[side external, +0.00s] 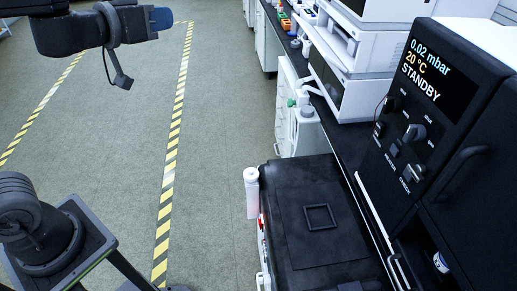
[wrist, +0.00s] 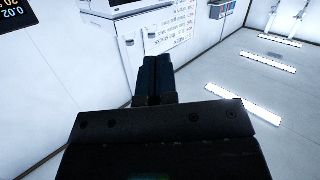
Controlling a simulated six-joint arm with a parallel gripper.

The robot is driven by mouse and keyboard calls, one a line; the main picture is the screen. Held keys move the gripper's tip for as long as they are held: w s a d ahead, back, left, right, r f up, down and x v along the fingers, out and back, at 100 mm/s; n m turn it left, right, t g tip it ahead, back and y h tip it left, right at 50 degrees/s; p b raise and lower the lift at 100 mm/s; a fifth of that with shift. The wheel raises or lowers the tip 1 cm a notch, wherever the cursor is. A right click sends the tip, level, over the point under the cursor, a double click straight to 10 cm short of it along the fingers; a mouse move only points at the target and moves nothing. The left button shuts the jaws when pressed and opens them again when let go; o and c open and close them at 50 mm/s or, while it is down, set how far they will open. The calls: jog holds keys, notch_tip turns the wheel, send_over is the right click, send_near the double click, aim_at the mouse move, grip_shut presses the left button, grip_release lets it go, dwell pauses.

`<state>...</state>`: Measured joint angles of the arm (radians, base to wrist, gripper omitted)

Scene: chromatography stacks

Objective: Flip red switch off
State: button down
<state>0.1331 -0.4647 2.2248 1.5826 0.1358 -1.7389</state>
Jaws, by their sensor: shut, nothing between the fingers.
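The black instrument (side external: 462,105) at the right has a display (side external: 428,72) reading "0.02 mbar, 20 °C, STANDBY". Below the display is a sloped control panel with a grey knob (side external: 414,132) and several small dark and grey switches (side external: 413,173). I cannot make out a red switch on the panel at this size. My gripper (side external: 160,18) is at the top left, over the floor and far from the panel. Its blue fingers are together and empty, and they also show in the wrist view (wrist: 158,75). Part of the display (wrist: 12,12) shows at that view's top left.
A black-topped unit (side external: 345,240) stands in front of the instrument, with a white bottle (side external: 251,190) at its left edge. White instruments (side external: 375,55) line the bench behind. The floor (side external: 225,110) between my gripper and the bench is clear.

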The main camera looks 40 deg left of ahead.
jog(key=d+f+m+g+h, duration=0.3)
jog(key=d+f+g+h, duration=0.2)
jog(key=d+f+g, duration=0.1)
notch_tip(320, 180, down, 66)
jog(key=shift+w+a+r, duration=0.2)
jog(key=shift+w+a, duration=0.1)
jog(key=shift+w, duration=0.05)
jog(key=shift+w+d, duration=0.1)
jog(key=w+d+r, duration=0.1)
jog(key=w+d, duration=0.5)
dwell(0.7)
jog(key=shift+r, duration=0.1)
dwell(1.8)
jog(key=shift+w+d, duration=0.3)
